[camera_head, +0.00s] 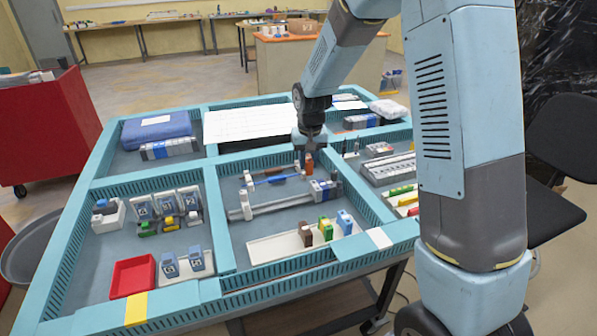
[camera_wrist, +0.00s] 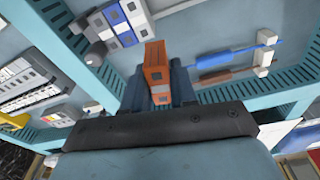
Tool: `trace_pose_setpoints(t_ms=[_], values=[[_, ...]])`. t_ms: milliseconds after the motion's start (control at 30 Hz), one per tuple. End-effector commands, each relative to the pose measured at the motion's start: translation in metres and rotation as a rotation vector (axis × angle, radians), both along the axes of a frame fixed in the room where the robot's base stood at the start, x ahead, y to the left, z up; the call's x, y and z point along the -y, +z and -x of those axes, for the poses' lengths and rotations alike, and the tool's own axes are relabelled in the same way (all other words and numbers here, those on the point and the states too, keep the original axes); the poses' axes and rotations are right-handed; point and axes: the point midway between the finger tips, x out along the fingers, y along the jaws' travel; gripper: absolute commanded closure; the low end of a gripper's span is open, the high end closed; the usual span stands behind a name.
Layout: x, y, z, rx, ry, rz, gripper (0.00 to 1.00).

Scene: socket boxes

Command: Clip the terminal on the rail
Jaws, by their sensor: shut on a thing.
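My gripper (camera_head: 307,153) is shut on an orange terminal (camera_head: 309,163) and holds it above the middle compartment. In the wrist view the orange terminal (camera_wrist: 155,66) stands out between my dark fingers (camera_wrist: 158,92).
A white tray (camera_head: 278,248) with brown (camera_head: 305,234), green (camera_head: 326,229) and blue (camera_head: 344,222) terminals lies in front of the rail. A blue-handled tool (camera_head: 272,180) rests behind it. Teal dividers (camera_head: 228,215) border the compartment. A red bin (camera_head: 133,276) lies front left.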

Motion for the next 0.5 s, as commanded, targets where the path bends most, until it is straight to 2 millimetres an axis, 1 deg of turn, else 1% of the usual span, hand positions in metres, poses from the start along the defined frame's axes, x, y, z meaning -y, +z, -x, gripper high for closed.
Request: trace_pose_setpoints(t_ms=[33, 100, 200, 300, 500], values=[[-0.013, 0.001, 0.014, 0.001, 0.044, 0.0, 1.0], [-0.026, 0.001, 0.03, 0.001, 0.095, 0.001, 1.0], [-0.038, 0.0, 0.045, 0.001, 0.144, 0.002, 1.0], [-0.044, -0.001, 0.053, 0.002, 0.17, 0.002, 1.0], [-0.045, -0.012, 0.056, 0.0, 0.177, 0.003, 1.0]])
